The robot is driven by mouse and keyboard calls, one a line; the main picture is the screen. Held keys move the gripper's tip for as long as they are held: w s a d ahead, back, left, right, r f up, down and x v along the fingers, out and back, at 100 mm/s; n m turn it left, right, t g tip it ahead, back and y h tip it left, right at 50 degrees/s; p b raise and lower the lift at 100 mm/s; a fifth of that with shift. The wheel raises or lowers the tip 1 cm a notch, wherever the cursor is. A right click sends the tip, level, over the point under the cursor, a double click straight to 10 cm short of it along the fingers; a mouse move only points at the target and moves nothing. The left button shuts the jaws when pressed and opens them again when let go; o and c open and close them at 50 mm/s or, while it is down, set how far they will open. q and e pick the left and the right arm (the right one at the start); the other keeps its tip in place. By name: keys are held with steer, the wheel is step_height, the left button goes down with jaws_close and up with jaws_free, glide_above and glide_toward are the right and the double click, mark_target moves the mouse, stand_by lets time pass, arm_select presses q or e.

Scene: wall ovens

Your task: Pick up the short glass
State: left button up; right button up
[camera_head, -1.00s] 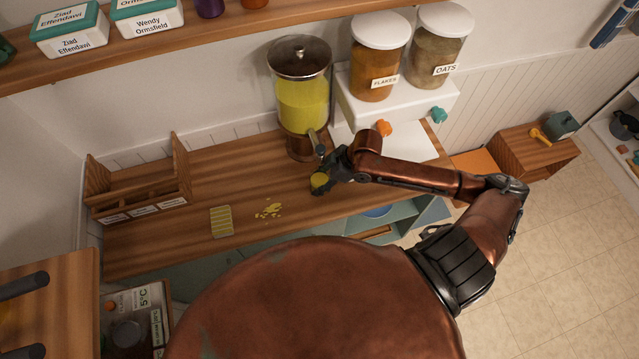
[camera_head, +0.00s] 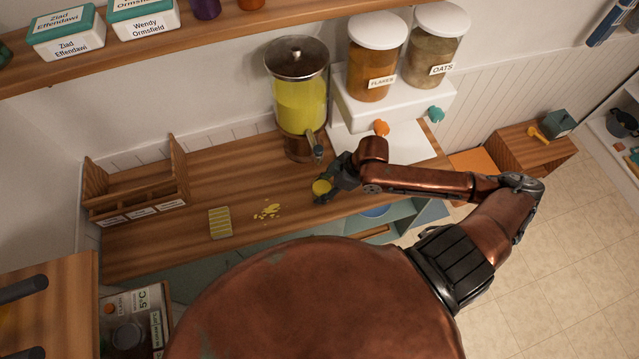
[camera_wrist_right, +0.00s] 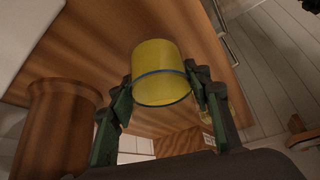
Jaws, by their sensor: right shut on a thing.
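The short glass (camera_head: 321,187) shows yellow, as if filled with the yellow drink, in the head view. My right gripper (camera_head: 333,187) is shut on it near the counter's front edge, just in front of the drink dispenser (camera_head: 301,103). In the right wrist view the yellow glass (camera_wrist_right: 160,72), with a blue rim line, sits between the two fingers of my right gripper (camera_wrist_right: 162,98). Whether its base touches the counter I cannot tell. My left gripper is not in view.
Yellow crumbs (camera_head: 267,211) and a yellow-striped pad (camera_head: 220,222) lie on the wooden counter (camera_head: 232,168). A wooden rack (camera_head: 135,190) stands at the left. Flakes (camera_head: 376,60) and oats (camera_head: 436,47) jars stand on a white dispenser at the back.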

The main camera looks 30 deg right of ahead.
steer(key=s+a+r+p, duration=0.2)
steer(key=s+r+p, duration=0.3)
steer(key=s+p, duration=0.3)
steer(key=shift+s+a, duration=0.15)
steer(key=shift+s, duration=0.15)
stand_by(0.3)
